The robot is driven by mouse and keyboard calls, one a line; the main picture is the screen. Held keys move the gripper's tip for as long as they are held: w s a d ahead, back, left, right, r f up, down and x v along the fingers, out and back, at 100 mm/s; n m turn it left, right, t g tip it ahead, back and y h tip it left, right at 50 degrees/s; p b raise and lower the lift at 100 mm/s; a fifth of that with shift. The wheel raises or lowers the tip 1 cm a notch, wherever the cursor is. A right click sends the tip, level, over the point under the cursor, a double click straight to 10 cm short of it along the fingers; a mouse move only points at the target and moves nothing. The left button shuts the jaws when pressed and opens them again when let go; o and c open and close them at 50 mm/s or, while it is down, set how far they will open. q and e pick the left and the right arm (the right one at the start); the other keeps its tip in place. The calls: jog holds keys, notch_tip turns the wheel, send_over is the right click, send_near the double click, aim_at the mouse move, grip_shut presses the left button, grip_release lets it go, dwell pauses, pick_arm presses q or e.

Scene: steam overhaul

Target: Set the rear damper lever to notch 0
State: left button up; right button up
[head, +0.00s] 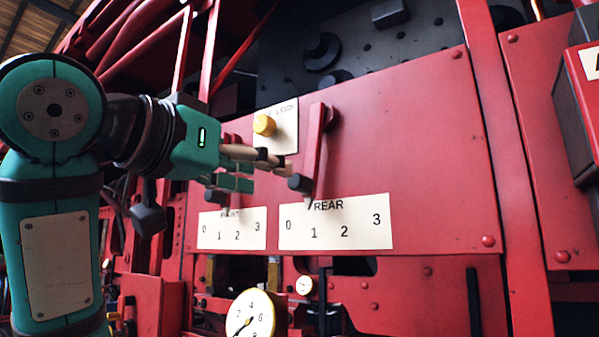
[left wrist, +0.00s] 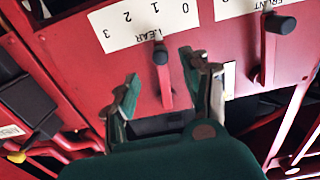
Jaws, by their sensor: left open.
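The rear damper lever (head: 312,155) is a red bar with a dark knob (head: 300,183) on a red panel. Its pointer tip stands close to notch 1 on the white REAR plate (head: 336,223), which is marked 0 to 3. My left gripper (head: 275,165) comes in from the left, with its fingertips beside the lever. In the left wrist view, the lever (left wrist: 165,88) and knob (left wrist: 160,54) show between the two spread fingers, with gaps on both sides. That gripper is open and empty. My right gripper is not in view.
The FRONT plate (head: 231,229) and its lever, partly hidden behind my gripper, are just left; that lever (left wrist: 268,50) shows at right in the left wrist view. A yellow knob (head: 264,125) sits above. A round gauge (head: 251,315) is below. The panel right of the lever is clear.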

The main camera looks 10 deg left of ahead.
aim_at(293, 182)
pick_arm(q)
jog(key=p+x, duration=0.2)
jog(key=x, duration=0.7)
grip_shut()
